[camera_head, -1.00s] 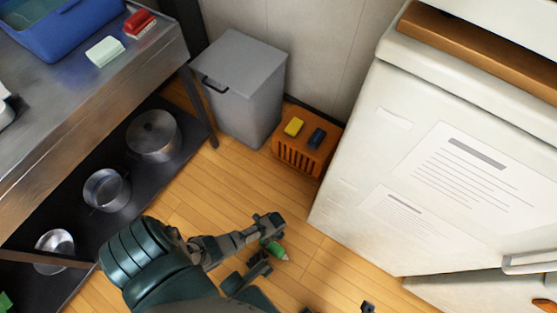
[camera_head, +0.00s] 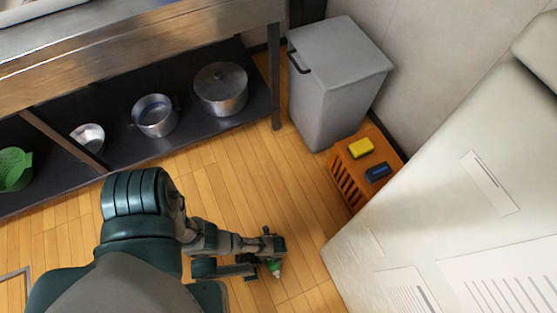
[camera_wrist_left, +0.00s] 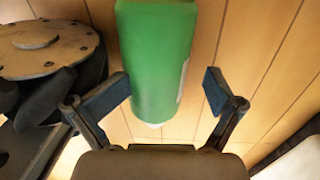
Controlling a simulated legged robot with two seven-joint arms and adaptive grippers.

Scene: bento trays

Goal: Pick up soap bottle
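The soap bottle (camera_wrist_left: 157,55) is green with a pale label edge at its right side. In the left wrist view it lies in line with the gap between my left gripper's fingers (camera_wrist_left: 168,82), close to both. The fingers are spread, and I see no firm grip on it. In the head view my left gripper (camera_head: 270,252) is low over the wooden floor, with a small green part of the bottle (camera_head: 275,267) showing at its end. The rest of the bottle is hidden there by the gripper. My right gripper is not in view.
An orange crate (camera_head: 346,189) with a yellow sponge (camera_head: 361,148) and a dark blue sponge (camera_head: 378,171) stands beside a grey bin (camera_head: 330,95). A white cabinet (camera_head: 440,235) is at right. A steel table with pots on its lower shelf (camera_head: 185,128) stands behind.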

